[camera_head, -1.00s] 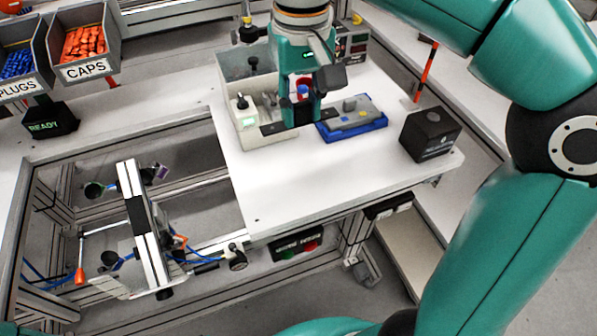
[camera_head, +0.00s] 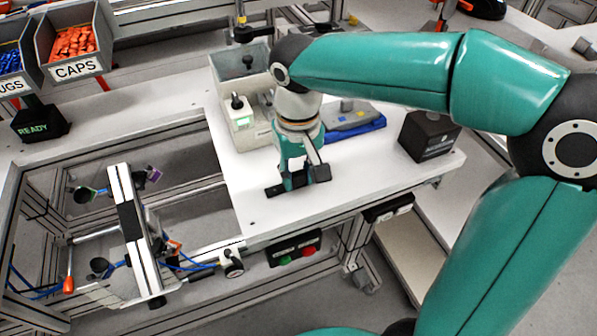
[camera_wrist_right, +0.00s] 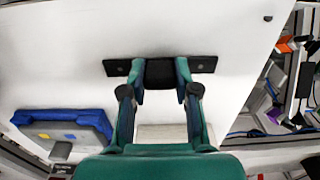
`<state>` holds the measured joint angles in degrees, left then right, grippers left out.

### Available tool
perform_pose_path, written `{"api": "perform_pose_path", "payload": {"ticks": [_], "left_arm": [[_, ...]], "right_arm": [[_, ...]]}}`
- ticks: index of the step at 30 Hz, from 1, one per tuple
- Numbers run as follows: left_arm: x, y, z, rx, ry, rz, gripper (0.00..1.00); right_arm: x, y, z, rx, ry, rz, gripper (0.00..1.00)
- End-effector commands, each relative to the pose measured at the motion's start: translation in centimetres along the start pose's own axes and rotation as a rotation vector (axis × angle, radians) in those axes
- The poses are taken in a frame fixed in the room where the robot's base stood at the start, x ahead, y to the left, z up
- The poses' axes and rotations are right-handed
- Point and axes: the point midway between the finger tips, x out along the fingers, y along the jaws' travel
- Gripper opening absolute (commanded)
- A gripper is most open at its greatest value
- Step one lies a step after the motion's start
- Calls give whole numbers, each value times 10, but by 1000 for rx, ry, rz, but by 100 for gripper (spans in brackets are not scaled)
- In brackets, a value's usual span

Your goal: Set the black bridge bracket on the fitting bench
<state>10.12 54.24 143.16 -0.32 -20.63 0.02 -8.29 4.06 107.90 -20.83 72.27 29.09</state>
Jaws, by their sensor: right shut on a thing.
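The black bridge bracket (camera_head: 274,191) is a flat dark bar with flat ends and a raised middle block. My right gripper (camera_head: 293,186) is shut on that middle block, low over the front left part of the white fitting bench (camera_head: 355,180). The right wrist view shows the bracket (camera_wrist_right: 117,67) crosswise between the two fingers of my right gripper (camera_wrist_right: 160,76), its ends sticking out on both sides. I cannot tell whether the bracket touches the bench top. My left gripper is not in view.
Behind the gripper are a grey bin (camera_head: 232,66), a white device (camera_head: 240,124) and a blue tray with a grey part (camera_head: 358,121). A black box (camera_head: 429,135) stands at the right. A metal frame with clamps (camera_head: 135,235) lies left of the bench's open edge.

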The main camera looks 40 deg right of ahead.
Motion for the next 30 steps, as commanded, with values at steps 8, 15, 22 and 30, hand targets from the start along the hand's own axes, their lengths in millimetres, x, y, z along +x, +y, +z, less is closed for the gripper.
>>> {"api": "perform_pose_path", "payload": {"ticks": [8,15,22,30], "left_arm": [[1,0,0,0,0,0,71],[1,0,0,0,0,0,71],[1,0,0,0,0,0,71],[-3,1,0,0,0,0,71]], "right_arm": [[1,0,0,0,1,0,1],[2,0,0,0,1,0,55],[2,0,0,-1,1,0,55],[-16,-1,-1,-1,4,-1,55]]}}
